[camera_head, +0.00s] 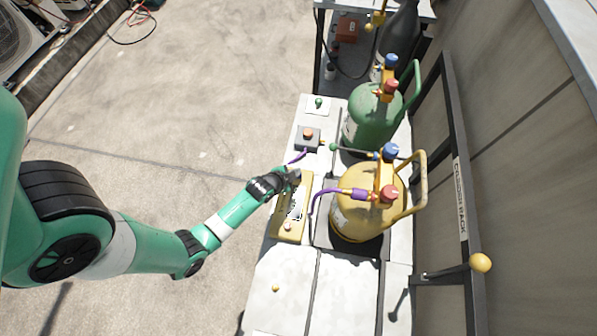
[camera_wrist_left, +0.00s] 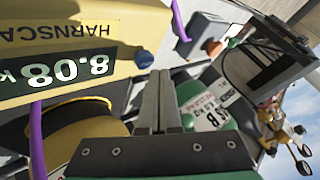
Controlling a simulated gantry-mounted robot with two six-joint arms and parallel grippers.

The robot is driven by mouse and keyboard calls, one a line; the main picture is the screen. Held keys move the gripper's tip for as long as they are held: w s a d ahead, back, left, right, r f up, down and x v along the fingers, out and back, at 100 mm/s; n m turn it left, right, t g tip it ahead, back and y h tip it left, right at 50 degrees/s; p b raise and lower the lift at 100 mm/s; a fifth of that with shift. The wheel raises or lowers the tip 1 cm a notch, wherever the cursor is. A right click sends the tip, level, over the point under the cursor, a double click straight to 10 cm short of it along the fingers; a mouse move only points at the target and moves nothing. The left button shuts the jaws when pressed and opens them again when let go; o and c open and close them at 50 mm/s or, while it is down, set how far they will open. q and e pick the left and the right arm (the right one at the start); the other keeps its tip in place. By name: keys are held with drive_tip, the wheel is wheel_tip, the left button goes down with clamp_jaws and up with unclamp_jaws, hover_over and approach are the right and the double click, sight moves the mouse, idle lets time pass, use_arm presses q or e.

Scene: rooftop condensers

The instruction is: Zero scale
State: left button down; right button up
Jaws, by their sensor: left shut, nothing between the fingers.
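The yellow scale box (camera_head: 304,190) lies on the pale bench, with a display (camera_head: 295,212) on its face. The left wrist view shows this display (camera_wrist_left: 55,74) reading 8.08, with HARNSCA lettering beside it. A blue button (camera_wrist_left: 145,60) is at the end of the box. My left gripper (camera_head: 295,175) is shut and empty at the far end of the box. In the wrist view its fingertips (camera_wrist_left: 160,74) are close to the blue button; I cannot tell whether they touch. A yellow cylinder (camera_head: 359,218) stands on a dark platform (camera_head: 324,236) beside the box. My right gripper is not in view.
A green cylinder (camera_head: 371,122) stands behind the yellow one. A purple hose (camera_head: 327,191) runs from the yellow cylinder's valve. A grey box with an orange button (camera_head: 308,134) is behind the scale. A rack with a yellow knob (camera_head: 480,263) borders the right. The near bench is mostly clear.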

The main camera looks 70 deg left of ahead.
use_arm(q)
drive_tip(key=shift+f, duration=0.3)
drive_tip(key=shift+f+b, duration=0.6)
idle(0.6)
drive_tip(key=shift+r, duration=0.15)
drive_tip(key=shift+r+p, duration=0.9)
drive_tip(key=shift+p, duration=0.2)
wheel_tip(320, 180, up, 5)
drive_tip(key=p, duration=0.5)
drive_tip(key=shift+r, duration=0.1)
idle(0.4)
